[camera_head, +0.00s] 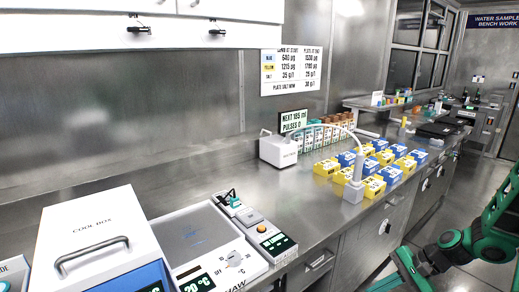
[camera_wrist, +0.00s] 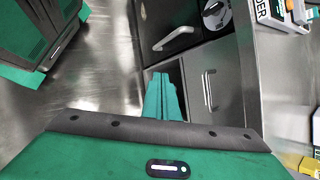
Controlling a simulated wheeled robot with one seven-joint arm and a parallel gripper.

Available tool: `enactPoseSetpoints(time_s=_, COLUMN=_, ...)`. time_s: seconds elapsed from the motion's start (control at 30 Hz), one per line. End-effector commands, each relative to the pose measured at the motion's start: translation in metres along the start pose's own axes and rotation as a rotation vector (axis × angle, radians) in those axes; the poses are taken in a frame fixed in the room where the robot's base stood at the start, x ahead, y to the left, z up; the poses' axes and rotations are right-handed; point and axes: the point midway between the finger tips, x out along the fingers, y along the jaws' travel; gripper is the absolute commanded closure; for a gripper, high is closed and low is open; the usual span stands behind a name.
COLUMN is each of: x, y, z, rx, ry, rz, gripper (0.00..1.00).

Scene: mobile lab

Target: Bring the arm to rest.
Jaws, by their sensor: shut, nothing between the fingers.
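My gripper (camera_wrist: 161,80) shows in the wrist view as two green fingers pressed together, with nothing between them. It hangs in free air in front of the dark bench cabinets (camera_wrist: 225,95), over the grey floor. In the head view my green arm is folded at the lower right, beside the bench front. The fingertips are hard to make out there.
The steel bench (camera_head: 300,188) carries a cool box (camera_head: 100,232), a thaw unit (camera_head: 195,240), a white dispenser (camera_head: 278,150) and several blue and yellow boxes (camera_head: 372,187). Cabinet handles (camera_wrist: 208,90) stick out near my fingers. Floor (camera_head: 450,275) around my arm is clear.

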Motion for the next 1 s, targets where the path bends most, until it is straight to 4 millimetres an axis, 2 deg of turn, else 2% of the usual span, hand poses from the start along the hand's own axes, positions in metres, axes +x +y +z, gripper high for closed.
enactPoseSetpoints(time_s=0.47, x=-0.108, y=0.041, z=0.051, rx=-0.309, ry=0.223, rz=0.348, gripper=1.00)
enactPoseSetpoints(time_s=0.8, x=-0.183, y=0.078, z=0.105, rx=-0.436, ry=0.327, rz=0.507, gripper=1.00)
enactPoseSetpoints(time_s=1.0, x=-0.217, y=0.104, z=0.141, rx=-0.489, ry=0.363, rz=0.558, gripper=1.00)
